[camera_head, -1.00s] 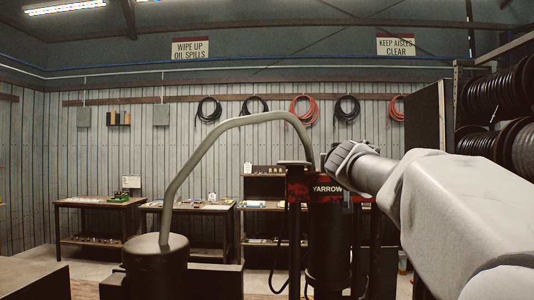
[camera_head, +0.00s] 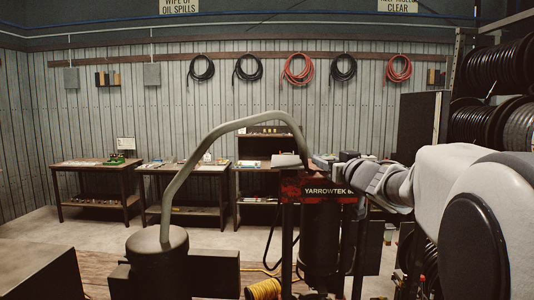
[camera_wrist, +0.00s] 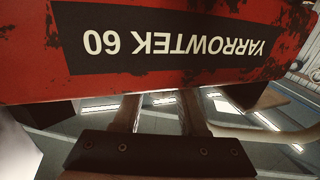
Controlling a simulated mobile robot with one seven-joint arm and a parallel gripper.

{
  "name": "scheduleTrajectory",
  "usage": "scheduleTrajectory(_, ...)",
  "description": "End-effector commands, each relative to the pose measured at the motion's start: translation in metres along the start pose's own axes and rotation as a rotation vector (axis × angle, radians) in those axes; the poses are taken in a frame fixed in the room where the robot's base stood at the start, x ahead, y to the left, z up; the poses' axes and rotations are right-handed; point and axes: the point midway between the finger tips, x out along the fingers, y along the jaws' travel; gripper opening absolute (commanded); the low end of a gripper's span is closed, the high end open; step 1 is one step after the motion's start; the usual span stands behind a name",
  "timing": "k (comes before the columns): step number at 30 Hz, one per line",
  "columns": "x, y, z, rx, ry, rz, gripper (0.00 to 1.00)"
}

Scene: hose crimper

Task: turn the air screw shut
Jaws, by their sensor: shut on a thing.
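The red crimper (camera_head: 298,189), lettered YARROWTEK, stands in the middle of the head view. In the wrist view its red face (camera_wrist: 50,80) fills the upper part, with the lettering upside down. My gripper (camera_head: 335,161) comes in from the right at the crimper's top right edge. In the wrist view my gripper (camera_wrist: 160,103) has its two fingers reaching up behind the red face. Its fingertips are hidden there. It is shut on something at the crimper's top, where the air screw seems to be. I cannot make out the screw itself.
A grey bent pipe (camera_head: 200,154) arches from a dark drum (camera_head: 157,260) to the crimper's top, close left of my gripper. A yellow coil (camera_head: 263,290) lies below. Benches (camera_head: 98,170) line the back wall. Hose reels (camera_head: 495,67) stand at right.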

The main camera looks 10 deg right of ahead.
Motion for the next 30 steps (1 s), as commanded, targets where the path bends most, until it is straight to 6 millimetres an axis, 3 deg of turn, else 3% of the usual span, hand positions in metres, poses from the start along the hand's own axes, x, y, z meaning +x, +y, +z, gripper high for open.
scheduleTrajectory(25,-0.0009,-0.0001,-0.0023,0.002,0.001,-0.105,0.0)
scheduleTrajectory(26,-0.0009,-0.0001,-0.0023,0.002,0.001,-0.105,0.43)
scheduleTrajectory(28,-0.0009,-0.0001,-0.0022,0.001,0.0,-0.105,0.54)
scheduleTrajectory(30,-0.0009,-0.0001,-0.0018,0.002,0.0,-0.105,0.54)
